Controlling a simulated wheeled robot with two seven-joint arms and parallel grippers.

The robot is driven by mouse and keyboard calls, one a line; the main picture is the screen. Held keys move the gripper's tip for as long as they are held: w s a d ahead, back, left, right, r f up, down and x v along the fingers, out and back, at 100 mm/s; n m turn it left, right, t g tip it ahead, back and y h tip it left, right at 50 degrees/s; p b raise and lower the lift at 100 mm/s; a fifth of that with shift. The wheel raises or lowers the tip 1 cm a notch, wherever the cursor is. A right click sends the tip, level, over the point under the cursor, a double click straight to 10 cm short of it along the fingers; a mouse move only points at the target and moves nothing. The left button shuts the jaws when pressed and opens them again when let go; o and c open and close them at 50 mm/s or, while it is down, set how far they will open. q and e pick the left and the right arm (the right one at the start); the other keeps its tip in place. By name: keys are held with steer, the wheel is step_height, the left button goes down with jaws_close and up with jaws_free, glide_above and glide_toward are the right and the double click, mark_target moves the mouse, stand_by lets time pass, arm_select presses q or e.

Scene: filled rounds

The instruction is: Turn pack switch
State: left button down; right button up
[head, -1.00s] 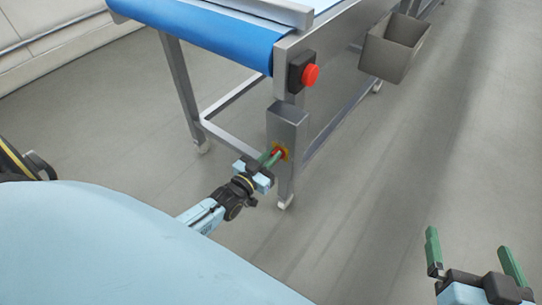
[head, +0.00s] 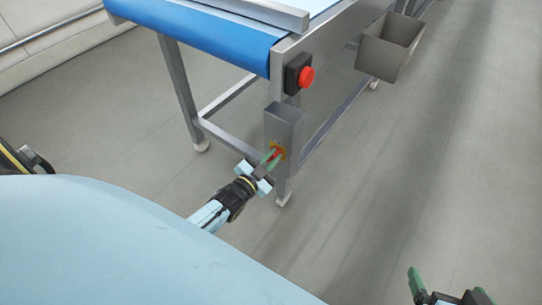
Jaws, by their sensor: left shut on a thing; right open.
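The pack switch (head: 280,151) is a small red knob on a yellow plate, on the front of a grey metal box (head: 284,122) fixed to the conveyor's leg. My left gripper (head: 273,158) is shut on the red knob, its green fingers around it and partly hiding it. The knob's exact angle is hard to tell at this size. My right gripper (head: 447,287) is open and empty at the bottom right, partly cut off by the picture's edge, well away from the conveyor.
A blue-belted conveyor (head: 205,32) on metal legs stands above the switch box. A red push button (head: 306,77) on a black housing sits above the box. A grey bin (head: 388,50) hangs from the conveyor's side. The floor at right is clear.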

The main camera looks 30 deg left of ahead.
steer(key=shift+s+f, duration=0.1)
stand_by(0.4)
arm_select(q)
steer(key=c, duration=1.5)
jaws_free()
steer(key=shift+o, duration=0.2)
steer(key=shift+s, duration=0.2)
steer(key=s+a+p, duration=0.1)
steer(key=s+p, duration=0.3)
steer(key=s, duration=0.9)
arm_select(e)
steer(key=s+d+f+g+h, duration=0.1)
steer(key=s+d+f+g, duration=0.3)
steer(key=s+f+g, duration=0.2)
steer(key=shift+s+d+f+h, duration=0.25)
steer(key=shift+s+f+h, duration=0.15)
steer(key=shift+s+f, duration=0.6)
steer(key=shift+w+f, duration=0.1)
steer(key=shift+w, duration=0.1)
